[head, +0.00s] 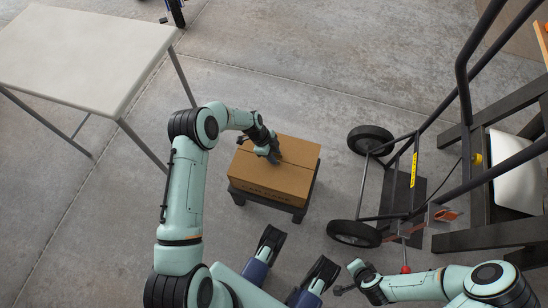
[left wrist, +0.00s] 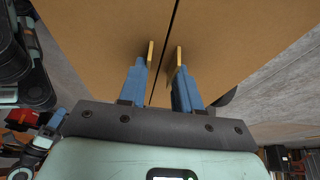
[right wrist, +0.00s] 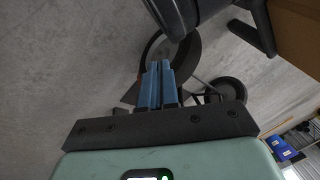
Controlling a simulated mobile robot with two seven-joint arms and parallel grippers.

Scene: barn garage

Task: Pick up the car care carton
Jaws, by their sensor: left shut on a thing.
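The car care carton (head: 295,183) is a brown closed box with dark lettering on its near side. It sits on a small dark low stand (head: 296,212) on the floor. My left gripper (head: 273,157) reaches down onto the carton's top and is shut on it. In the left wrist view the carton top (left wrist: 235,40) fills most of the picture, with its dark seam running between the two fingers (left wrist: 165,62), which stand a little apart. My right gripper (head: 345,285) is away from the carton, low in the head view; its fingers (right wrist: 158,82) are together and empty.
A pale table (head: 90,50) stands at the upper left. A hand truck with black wheels (head: 370,139) is right of the carton, beside a dark frame (head: 485,238) at the right edge. Bare concrete floor (head: 270,85) lies beyond the carton.

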